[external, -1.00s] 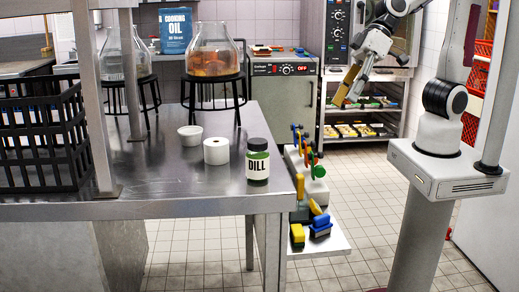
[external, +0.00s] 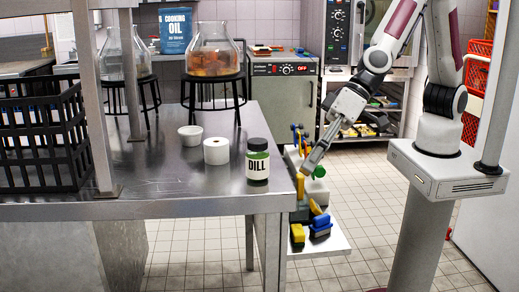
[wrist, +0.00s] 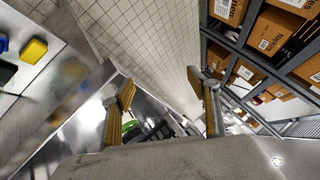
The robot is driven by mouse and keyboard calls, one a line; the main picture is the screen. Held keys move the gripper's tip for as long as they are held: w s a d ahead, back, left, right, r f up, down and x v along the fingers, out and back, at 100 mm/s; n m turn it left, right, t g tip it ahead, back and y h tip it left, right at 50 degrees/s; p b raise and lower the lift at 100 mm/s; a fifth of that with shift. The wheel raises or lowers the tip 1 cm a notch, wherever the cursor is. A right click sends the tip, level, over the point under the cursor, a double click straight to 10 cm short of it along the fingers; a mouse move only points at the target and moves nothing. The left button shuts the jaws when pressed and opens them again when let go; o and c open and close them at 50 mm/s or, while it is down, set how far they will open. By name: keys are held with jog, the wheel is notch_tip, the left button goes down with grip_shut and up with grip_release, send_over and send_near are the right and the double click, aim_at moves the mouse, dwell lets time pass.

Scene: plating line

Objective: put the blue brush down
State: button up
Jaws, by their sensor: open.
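The blue brush (external: 320,226) rests on the low white shelf beside the steel table, near the shelf's front, just right of a yellow brush (external: 297,234). My gripper (external: 306,170) hangs above the back part of that shelf, pointing down and left, apart from the blue brush. In the wrist view my gripper (wrist: 163,90) has its two yellow-padded fingers spread, with nothing held between them. A blue piece (wrist: 3,44) shows at the left edge there, beside a yellow block (wrist: 34,51); it looks like the blue brush, partly cut off.
Upright colored handles and a green round item (external: 319,171) stand on the shelf near my gripper. The steel table (external: 200,195) carries a dill jar (external: 257,162), a white roll (external: 216,151) and a black crate (external: 40,140). The tiled floor right of the shelf is clear.

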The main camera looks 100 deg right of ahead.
notch_tip(320, 180, down, 11)
jog(key=w+a+m+h, duration=0.2)
jog(key=a, duration=0.1)
jog(key=m+g+h, duration=0.2)
jog(key=m+h, duration=0.5)
jog(key=h, duration=0.7)
send_near(324, 229)
jog(key=x, duration=0.4)
jog(key=shift+w+a, duration=0.2)
jog(key=shift+w, duration=0.05)
jog(key=shift+s+d+m+g+h, duration=0.15)
jog(key=shift+s+m+g+h, duration=0.1)
jog(key=shift+m+g+h, duration=0.05)
jog(key=shift+x, duration=1.3)
jog(key=shift+w, duration=0.1)
